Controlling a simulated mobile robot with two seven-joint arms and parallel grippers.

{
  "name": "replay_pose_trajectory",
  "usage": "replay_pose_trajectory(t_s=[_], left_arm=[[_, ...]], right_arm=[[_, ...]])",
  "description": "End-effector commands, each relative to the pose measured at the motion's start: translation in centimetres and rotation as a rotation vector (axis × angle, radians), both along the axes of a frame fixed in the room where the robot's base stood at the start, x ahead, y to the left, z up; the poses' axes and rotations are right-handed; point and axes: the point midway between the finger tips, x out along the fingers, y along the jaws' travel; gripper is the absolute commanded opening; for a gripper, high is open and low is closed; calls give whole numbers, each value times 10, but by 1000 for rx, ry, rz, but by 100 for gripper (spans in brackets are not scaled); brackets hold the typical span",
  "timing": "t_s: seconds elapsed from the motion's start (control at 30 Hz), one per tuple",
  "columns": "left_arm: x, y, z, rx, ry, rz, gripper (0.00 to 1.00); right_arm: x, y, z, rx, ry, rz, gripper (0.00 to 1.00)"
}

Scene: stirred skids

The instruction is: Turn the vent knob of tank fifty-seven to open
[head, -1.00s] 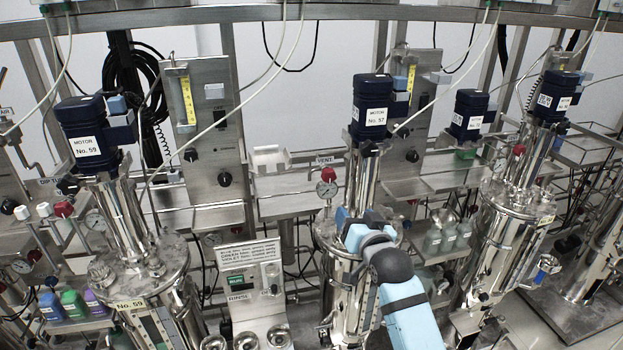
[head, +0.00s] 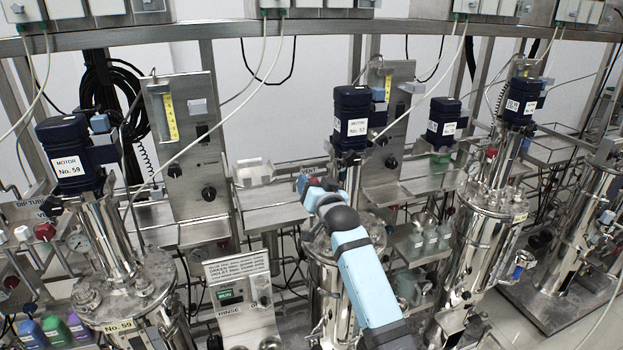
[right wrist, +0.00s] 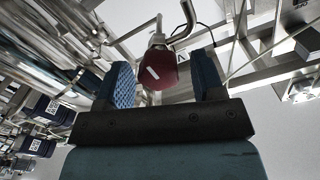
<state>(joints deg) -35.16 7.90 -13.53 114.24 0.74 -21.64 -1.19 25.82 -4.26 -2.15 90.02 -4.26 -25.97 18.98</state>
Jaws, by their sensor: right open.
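Tank fifty-seven (head: 328,290) is a steel vessel at the middle of the head view, under the dark blue motor labelled No. 57 (head: 352,115). Its red vent knob (head: 314,182) is mostly covered by my right gripper (head: 308,184), below the VENT label. In the right wrist view the dark red knob (right wrist: 162,72) with a white mark sits between the two blue fingers. The fingers are open, with a gap showing on both sides of the knob. My left gripper is not in view.
Tank No. 59 (head: 122,290) stands at the left, with another red knob (head: 45,231) beside it. A rinse stand (head: 240,290) is between the tanks. Further tanks stand to the right. A steel shelf (head: 265,215) lies left of the gripper.

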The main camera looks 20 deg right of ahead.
Motion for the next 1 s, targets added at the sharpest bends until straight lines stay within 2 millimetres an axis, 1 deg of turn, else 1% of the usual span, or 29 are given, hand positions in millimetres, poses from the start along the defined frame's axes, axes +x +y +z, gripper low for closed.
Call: replay_pose_trajectory(t_s=[0.03, 0.1, 0.2, 0.33, 0.53, 0.57, 0.6, 0.77, 0.8, 1.0], left_arm=[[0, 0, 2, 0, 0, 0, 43], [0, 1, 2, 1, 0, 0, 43], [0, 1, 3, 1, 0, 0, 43], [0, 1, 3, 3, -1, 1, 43], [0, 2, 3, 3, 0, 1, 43], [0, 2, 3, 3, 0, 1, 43], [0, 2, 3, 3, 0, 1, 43], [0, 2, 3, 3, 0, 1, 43], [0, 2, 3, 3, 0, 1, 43], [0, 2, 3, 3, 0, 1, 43]], right_arm=[[8, 0, 1, -1, 1, -1, 62], [16, 0, 1, -1, 0, 0, 62], [23, 1, 0, 0, 1, 0, 62], [27, 1, 0, 0, 0, 0, 62], [27, 1, 0, 0, 0, 0, 62], [27, 1, 0, 0, 0, 0, 60], [27, 1, 0, 0, 0, 0, 51], [27, 1, 0, 0, 0, 0, 14], [27, 1, 0, 0, 0, 0, 13], [27, 1, 0, -12, 0, 0, 13]])
